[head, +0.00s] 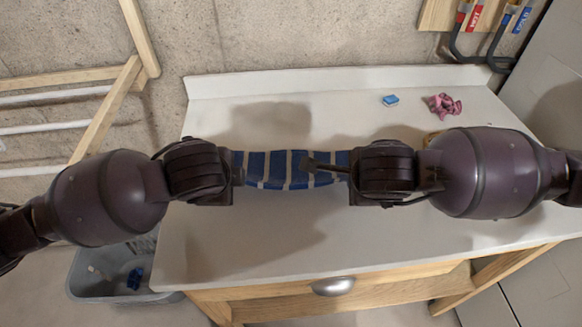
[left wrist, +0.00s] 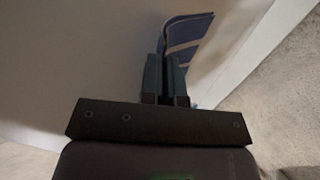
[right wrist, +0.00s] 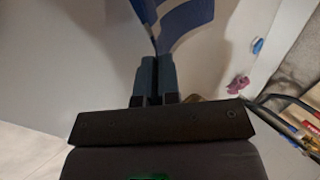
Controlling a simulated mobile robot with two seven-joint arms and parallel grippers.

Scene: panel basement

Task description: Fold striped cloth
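The striped cloth (head: 289,170), blue with pale stripes, stretches between my two grippers above the white tabletop in the head view. My left gripper (left wrist: 166,80) is shut on one end of the cloth; the cloth (left wrist: 184,38) rises from its fingertips in the left wrist view. My right gripper (right wrist: 154,80) is shut on the other end; the cloth (right wrist: 176,20) extends from its fingers in the right wrist view. In the head view, my wrists cover both ends of the cloth.
The white table (head: 240,255) is mostly clear. A grey bin (head: 90,289) stands on the floor at left. A wooden rack (head: 105,115) leans near the wall.

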